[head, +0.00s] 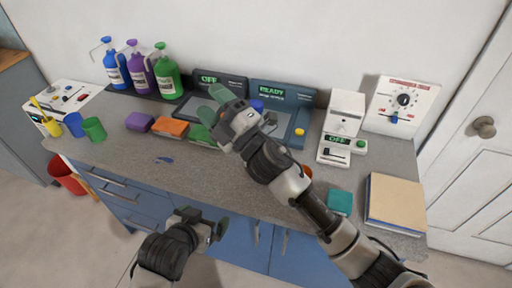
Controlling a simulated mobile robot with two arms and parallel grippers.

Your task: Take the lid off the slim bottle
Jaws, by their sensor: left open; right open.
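Three pump-top bottles stand at the back left of the counter: a blue bottle (116,68), a purple bottle (139,70) and a green bottle (167,74). I cannot tell whether one of these is the slim bottle, and no separate lid can be made out. A small blue object (257,105) shows partly behind my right gripper; its shape is mostly hidden. My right gripper (216,117) is open over the middle of the counter, in front of the dark panels, with nothing seen held. My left gripper (203,222) is open and empty, low in front of the blue drawers.
Purple (139,122), orange (171,127) and green (203,136) blocks lie on the counter (120,148). Blue (74,124) and green (94,129) cups stand left. A white device (342,125), teal block (340,202) and tan book (395,202) are right. The front-left counter is mostly clear.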

